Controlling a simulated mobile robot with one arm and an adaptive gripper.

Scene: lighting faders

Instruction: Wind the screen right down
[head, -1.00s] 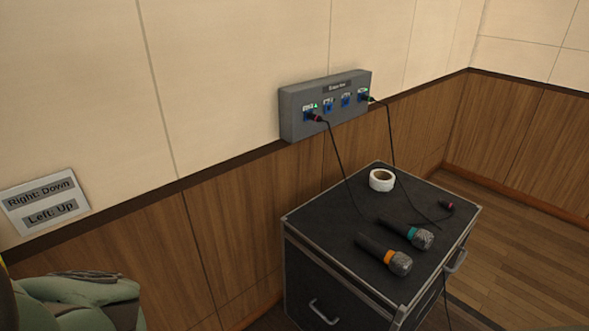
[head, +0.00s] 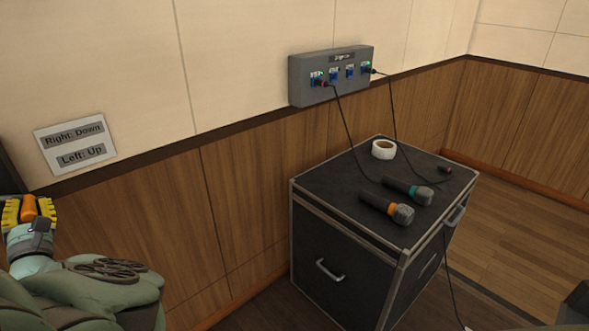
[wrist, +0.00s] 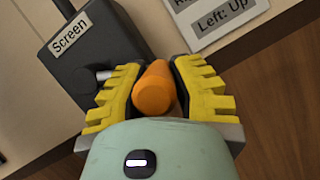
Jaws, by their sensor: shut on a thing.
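An orange handle (wrist: 153,88) stands between the yellow fingers of my gripper (wrist: 153,92) in the wrist view, and the fingers are shut on it. In the head view my gripper (head: 31,212) is at the left edge, with the orange handle (head: 29,207) between its fingers. A dark grey box labelled "Screen" (wrist: 75,40) is on the wall just beyond the handle. A metal shaft (wrist: 105,74) shows beside the left finger. A wall sign (head: 76,144) reads "Right: Down" and "Left: Up". The screen itself is not in view.
A black case (head: 370,230) stands against the wall to the right. It bears two microphones (head: 388,208) (head: 408,191) and a roll of white tape (head: 383,149). Cables run from a grey wall box (head: 331,76) down to the case. Floor (head: 520,230) is clear at the right.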

